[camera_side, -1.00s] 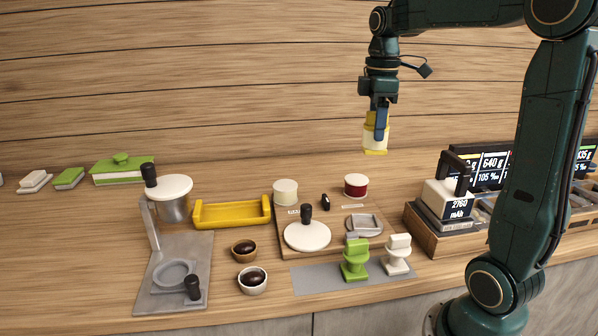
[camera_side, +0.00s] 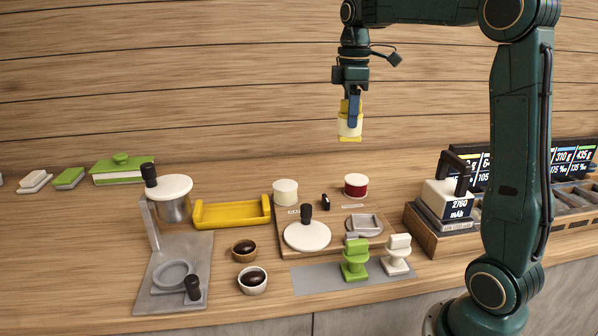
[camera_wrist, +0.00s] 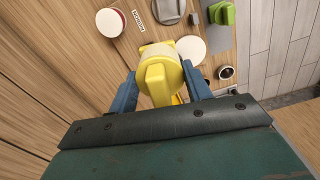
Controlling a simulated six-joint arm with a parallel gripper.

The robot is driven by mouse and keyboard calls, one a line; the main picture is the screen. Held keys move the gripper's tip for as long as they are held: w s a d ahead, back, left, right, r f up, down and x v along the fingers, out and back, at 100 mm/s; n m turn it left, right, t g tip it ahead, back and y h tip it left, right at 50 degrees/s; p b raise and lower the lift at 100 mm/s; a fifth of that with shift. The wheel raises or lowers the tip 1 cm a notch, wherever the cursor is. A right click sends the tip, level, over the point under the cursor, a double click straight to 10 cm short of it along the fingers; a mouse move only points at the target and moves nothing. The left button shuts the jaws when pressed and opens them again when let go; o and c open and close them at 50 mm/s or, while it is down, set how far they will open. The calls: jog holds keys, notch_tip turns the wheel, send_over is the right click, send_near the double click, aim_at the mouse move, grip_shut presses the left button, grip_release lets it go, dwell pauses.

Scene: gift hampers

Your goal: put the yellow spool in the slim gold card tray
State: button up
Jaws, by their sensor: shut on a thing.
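The yellow spool (camera_side: 349,125), with a pale white middle between yellow ends, is held up in the air by my gripper (camera_side: 354,108). In the wrist view the spool (camera_wrist: 157,78) sits between the two blue fingers of my gripper (camera_wrist: 160,92), which are shut on it. The slim gold card tray (camera_side: 232,222) is a low yellow tray with raised ends on the table. It stands to the left of and well below the spool, and looks empty. In the wrist view I cannot make out the tray clearly behind the spool.
A grey press with a white-lidded pot (camera_side: 173,197) stands left of the tray. Two small bowls (camera_side: 252,280) are in front of it. A cream tub (camera_side: 285,192), a red tub (camera_side: 355,185) and a board with a white disc (camera_side: 307,236) lie to its right.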

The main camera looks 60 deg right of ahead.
jog(key=w+a+n, duration=0.1)
jog(key=w+a, duration=0.3)
jog(key=w, duration=1)
jog(key=n, duration=0.1)
send_over(244, 215)
notch_tip(244, 215, down, 3)
jog(key=shift+f, duration=0.15)
notch_tip(244, 215, down, 16)
jog(key=shift+r, duration=0.25)
jog(key=shift+d+f, duration=0.1)
jog(key=shift+f, duration=2)
jog(key=shift+f, duration=0.2)
